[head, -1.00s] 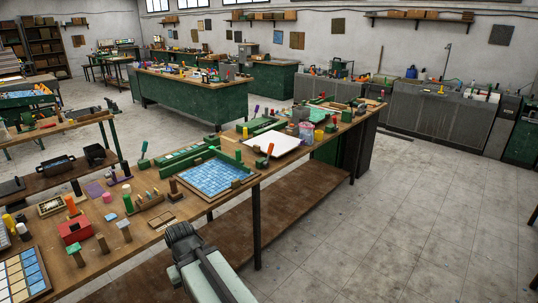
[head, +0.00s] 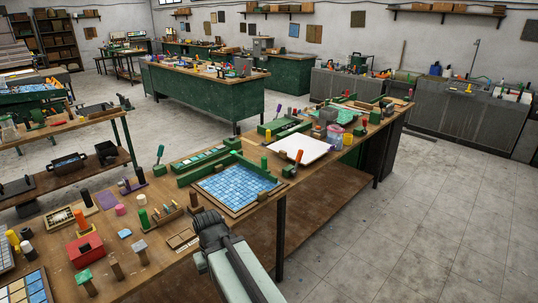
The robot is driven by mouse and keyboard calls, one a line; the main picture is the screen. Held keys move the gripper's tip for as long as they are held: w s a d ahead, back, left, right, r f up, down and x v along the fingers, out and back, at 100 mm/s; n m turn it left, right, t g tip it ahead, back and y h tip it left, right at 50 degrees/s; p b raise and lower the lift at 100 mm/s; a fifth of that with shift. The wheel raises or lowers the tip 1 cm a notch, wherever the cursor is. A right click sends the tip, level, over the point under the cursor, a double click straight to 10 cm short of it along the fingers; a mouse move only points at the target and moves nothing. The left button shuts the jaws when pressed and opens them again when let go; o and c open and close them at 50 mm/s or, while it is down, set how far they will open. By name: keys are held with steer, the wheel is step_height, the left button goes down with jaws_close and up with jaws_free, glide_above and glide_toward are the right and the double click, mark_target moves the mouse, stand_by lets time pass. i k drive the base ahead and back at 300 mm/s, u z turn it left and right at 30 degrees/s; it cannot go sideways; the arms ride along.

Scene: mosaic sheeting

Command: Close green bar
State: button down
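A blue mosaic tile sheet (head: 236,188) lies in a wooden frame on the long workbench. A long green bar (head: 207,169) runs along its far left edge. A thinner green strip with an upright green handle (head: 264,162) lies along the far right edge; I cannot tell whether it joins the bar or how far it is closed. My gripper (head: 207,219) is at the dark end of my arm, low in the picture, in front of the bench's near edge and apart from the bar. Its fingers are too dark and small to read.
The workbench (head: 150,246) is crowded. A wooden rack of pegs (head: 167,216) and a red box (head: 86,250) stand left of the sheet. A white board (head: 299,149) lies to the right. The floor (head: 440,215) at the right is clear.

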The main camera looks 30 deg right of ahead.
mark_target(261, 170)
steer(key=i, duration=1.05)
steer(key=u, duration=0.1)
